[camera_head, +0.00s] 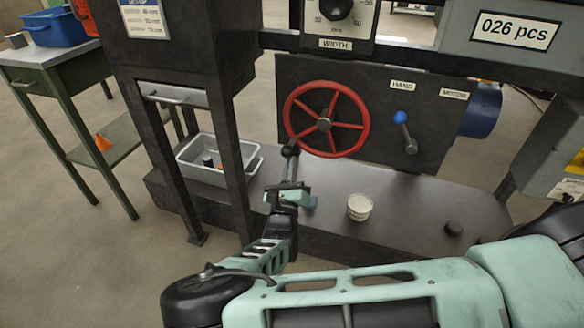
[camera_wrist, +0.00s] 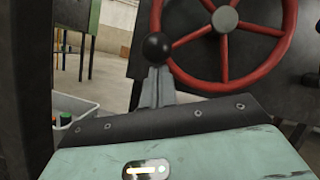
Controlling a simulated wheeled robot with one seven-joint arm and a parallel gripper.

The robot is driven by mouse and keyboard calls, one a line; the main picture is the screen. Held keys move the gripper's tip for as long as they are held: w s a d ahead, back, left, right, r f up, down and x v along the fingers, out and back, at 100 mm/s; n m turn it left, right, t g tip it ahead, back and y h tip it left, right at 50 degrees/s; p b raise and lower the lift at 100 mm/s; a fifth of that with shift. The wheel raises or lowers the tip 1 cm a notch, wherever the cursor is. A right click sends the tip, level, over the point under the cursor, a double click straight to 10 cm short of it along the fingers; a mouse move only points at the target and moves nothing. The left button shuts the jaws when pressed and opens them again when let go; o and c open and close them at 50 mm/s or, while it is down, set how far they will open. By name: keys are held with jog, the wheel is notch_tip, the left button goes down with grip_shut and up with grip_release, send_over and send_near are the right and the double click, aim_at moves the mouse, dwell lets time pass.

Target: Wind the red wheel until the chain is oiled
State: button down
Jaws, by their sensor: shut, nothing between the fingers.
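The red wheel (camera_head: 343,88) has several spokes and a grey hub, and stands on a dark upright panel (camera_head: 385,155). It also shows in the wrist view (camera_wrist: 290,50). A black ball knob (camera_head: 291,151) is at the lower left of its rim, and in the wrist view the knob (camera_wrist: 156,46) stands just beyond my fingertips. My gripper (camera_head: 291,167) is shut and empty, its fingers pointing up at the knob from below. In the wrist view my gripper (camera_wrist: 157,72) overlaps the knob's lower edge; I cannot tell whether they touch. I cannot make out a chain.
A blue-tipped lever (camera_head: 405,130) leans toward the HAND label. A grey bin (camera_head: 248,163) stands left, behind dark posts (camera_head: 163,150). A side table (camera_head: 50,54) is far left.

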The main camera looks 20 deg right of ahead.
jog(key=w+a+r+m+g+h+p, duration=0.1)
jog(key=a+r+m+g+h+p, duration=0.1)
jog(key=m, duration=0.7)
jog(key=w+a+r+m+g+h+p, duration=0.2)
jog(key=r+m+g+h, duration=0.2)
jog(key=r+m, duration=0.5)
jog(key=shift+a+h, duration=0.25)
jog(key=shift+h, duration=0.65)
jog(key=shift+w, duration=0.1)
